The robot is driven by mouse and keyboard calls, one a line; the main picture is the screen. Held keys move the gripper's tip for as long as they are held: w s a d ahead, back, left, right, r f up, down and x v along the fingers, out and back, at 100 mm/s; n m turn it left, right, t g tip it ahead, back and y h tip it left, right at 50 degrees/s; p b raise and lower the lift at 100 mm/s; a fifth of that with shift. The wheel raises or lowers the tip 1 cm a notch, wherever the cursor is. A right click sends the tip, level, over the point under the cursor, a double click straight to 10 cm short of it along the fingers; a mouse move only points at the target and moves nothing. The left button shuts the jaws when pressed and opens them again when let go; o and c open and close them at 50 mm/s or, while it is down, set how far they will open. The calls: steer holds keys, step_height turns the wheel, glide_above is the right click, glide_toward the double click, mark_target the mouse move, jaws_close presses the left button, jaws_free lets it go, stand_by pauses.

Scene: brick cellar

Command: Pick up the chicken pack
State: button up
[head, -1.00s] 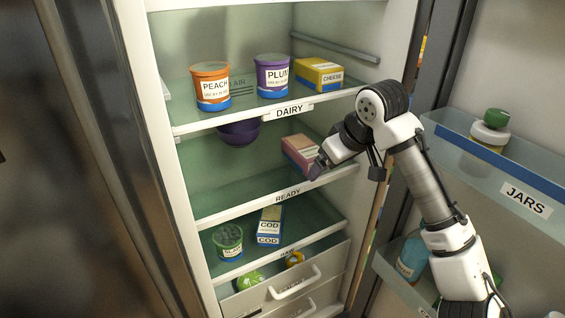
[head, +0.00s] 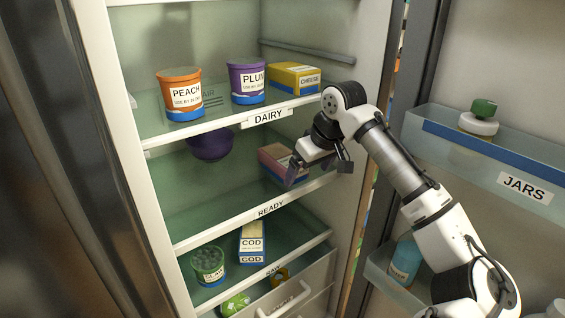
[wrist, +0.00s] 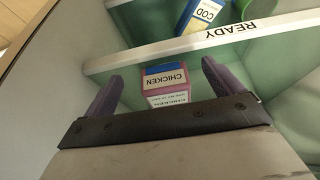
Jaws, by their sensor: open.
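The chicken pack (wrist: 166,84) is a pink box with a blue part and a white CHICKEN label, seen between the fingers in the wrist view. In the head view the pink box (head: 274,158) sits on the READY shelf, at its right side, partly hidden by my arm. My gripper (wrist: 160,82) is open, with a purple finger on each side of the pack's near end. In the head view my gripper (head: 292,172) is at the pack's front. I cannot tell whether the fingers touch it.
The READY shelf's front edge (head: 262,212) runs below the pack, and the DAIRY shelf's edge (head: 230,122) is above. A purple bowl (head: 211,146) is left of the pack. The door's jar rack (head: 480,150) is at right.

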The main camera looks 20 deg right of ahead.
mark_target(283, 163)
steer(key=w, duration=0.2)
steer(key=w+a, duration=0.1)
steer(key=shift+w+a+r, duration=0.1)
steer(key=shift+w+a, duration=0.1)
steer(key=shift+w, duration=0.15)
steer(key=shift+x, duration=1.55)
steer(key=shift+s+d, duration=0.1)
steer(key=shift+s, duration=0.05)
steer(key=shift+c, duration=0.3)
steer(key=c, duration=1.3)
steer(key=shift+r+p, duration=0.15)
steer(key=shift+p, duration=0.45)
